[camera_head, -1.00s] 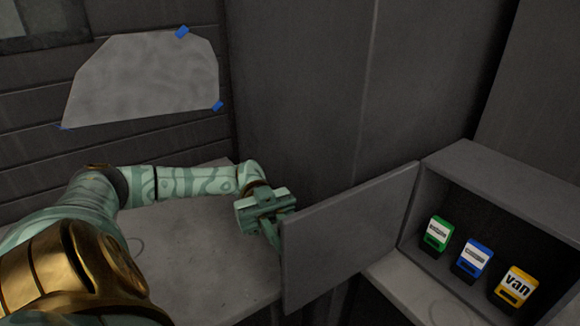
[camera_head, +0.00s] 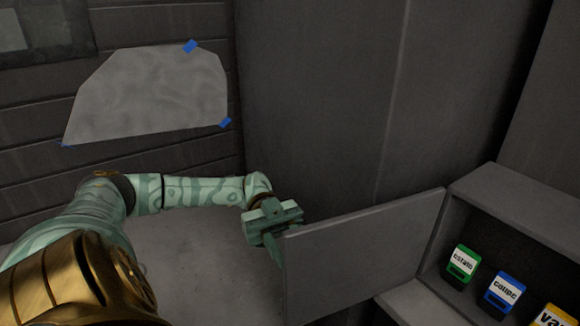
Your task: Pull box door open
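The grey box (camera_head: 535,213) stands at the right and its inside is in view. Its flat grey door (camera_head: 365,255) stands swung out wide to the left. My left gripper (camera_head: 277,250) is at the door's free left edge, with a finger reaching down beside that edge. The door hides part of the fingers, so I cannot tell whether they grip it or only touch it. My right gripper is not in view.
Inside the box are a green cartridge (camera_head: 461,264), a blue one (camera_head: 502,292) and a yellow one (camera_head: 551,317), cut off below. A grey table (camera_head: 190,270) lies under my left arm. A pale sheet (camera_head: 150,95) with blue tape hangs on the wall.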

